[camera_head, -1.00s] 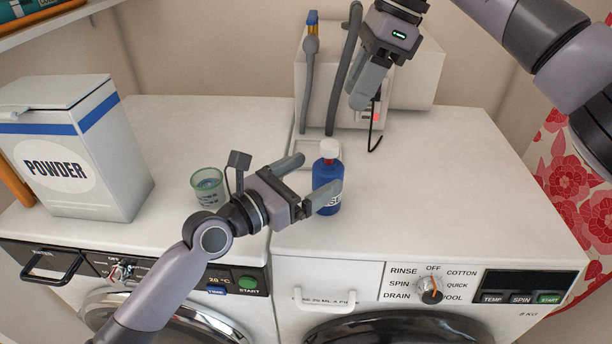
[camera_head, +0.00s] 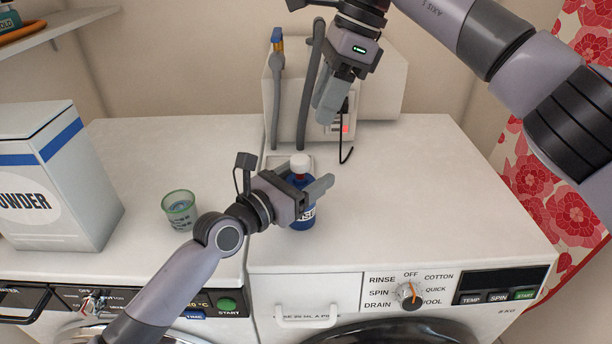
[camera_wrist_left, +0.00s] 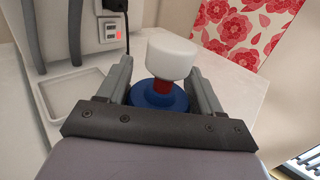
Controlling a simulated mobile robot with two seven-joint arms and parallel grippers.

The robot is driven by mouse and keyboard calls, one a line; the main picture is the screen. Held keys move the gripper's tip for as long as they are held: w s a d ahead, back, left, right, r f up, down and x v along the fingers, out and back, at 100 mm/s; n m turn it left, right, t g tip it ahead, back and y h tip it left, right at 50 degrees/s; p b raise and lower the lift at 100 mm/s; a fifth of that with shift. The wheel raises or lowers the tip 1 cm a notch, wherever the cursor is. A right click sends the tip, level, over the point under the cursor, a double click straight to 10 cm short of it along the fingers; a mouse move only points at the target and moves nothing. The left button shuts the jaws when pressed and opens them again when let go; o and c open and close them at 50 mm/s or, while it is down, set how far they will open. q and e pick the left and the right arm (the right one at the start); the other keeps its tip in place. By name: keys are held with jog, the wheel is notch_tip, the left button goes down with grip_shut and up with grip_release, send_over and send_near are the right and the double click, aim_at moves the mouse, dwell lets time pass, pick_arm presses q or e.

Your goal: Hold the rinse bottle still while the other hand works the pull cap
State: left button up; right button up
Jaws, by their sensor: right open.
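The rinse bottle (camera_head: 302,214) is blue with a white cap (camera_head: 300,166) and stands upright on the right-hand machine's top. My left gripper (camera_head: 306,181) is level with its upper body, one finger on each side. In the left wrist view the fingers (camera_wrist_left: 162,95) lie against the blue shoulder of the bottle (camera_wrist_left: 160,101), as far as I can tell shut on it. A red neck (camera_wrist_left: 162,87) shows under the white cap (camera_wrist_left: 171,55) there. My right gripper (camera_head: 331,104) is open and empty, above and behind the bottle. Part of the bottle is hidden by the left gripper.
A green-rimmed cup (camera_head: 179,210) stands left of the bottle, near my left arm. A powder box (camera_head: 62,190) is at the far left. Grey hoses (camera_head: 309,95) and a white box (camera_head: 385,95) with a red light stand behind. The top right of the bottle is clear.

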pick_arm(q)
jog(key=c, duration=0.4)
pick_arm(e)
grip_shut()
jog(key=s+a+r+n+t+h, duration=0.4)
jog(key=r+n, duration=0.2)
jog(key=n, duration=1.1)
jog(key=shift+s+r, duration=0.2)
jog(key=shift+r, duration=0.1)
